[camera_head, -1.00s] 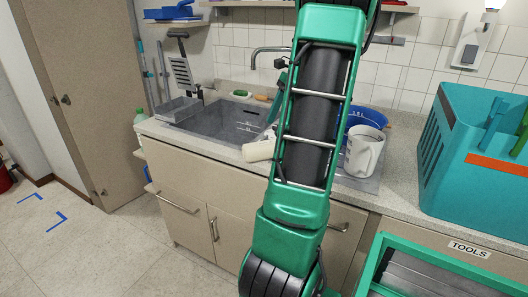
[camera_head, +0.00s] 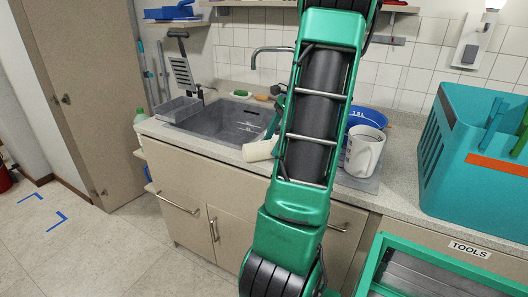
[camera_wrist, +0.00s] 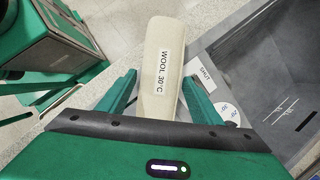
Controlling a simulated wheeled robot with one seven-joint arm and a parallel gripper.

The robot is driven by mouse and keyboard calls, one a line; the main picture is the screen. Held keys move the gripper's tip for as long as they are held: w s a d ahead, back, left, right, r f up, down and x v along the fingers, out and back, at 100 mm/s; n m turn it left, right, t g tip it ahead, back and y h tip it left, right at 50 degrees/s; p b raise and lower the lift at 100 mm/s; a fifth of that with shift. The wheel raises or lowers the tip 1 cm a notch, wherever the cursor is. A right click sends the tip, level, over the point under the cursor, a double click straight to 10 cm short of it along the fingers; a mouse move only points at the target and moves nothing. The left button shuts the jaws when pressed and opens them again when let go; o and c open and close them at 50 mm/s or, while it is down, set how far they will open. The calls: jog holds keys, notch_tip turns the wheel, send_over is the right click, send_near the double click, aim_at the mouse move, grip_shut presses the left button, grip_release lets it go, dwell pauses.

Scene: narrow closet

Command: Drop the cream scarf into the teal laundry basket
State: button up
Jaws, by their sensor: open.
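The cream scarf (camera_head: 259,150) is a rolled bundle at the front edge of the counter by the sink, partly behind my arm. In the wrist view the scarf (camera_wrist: 161,62) carries a "WOOL 30°C" label. My gripper (camera_wrist: 158,78) is open, with one green finger on each side of the scarf; I cannot tell whether they touch it. In the head view my arm mostly hides the gripper. A teal slotted bin (camera_head: 447,150) with an orange band stands on the counter at right; I cannot tell if it is the laundry basket.
The grey sink (camera_head: 225,121) and tap (camera_head: 270,50) are behind the scarf. A white mug (camera_head: 364,150) and a blue bowl (camera_head: 368,117) stand right of my arm. A tall cabinet (camera_head: 85,90) is at left.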

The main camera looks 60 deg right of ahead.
jog(key=shift+x, duration=0.95)
jog(key=c, duration=1)
jog(key=shift+r, duration=0.15)
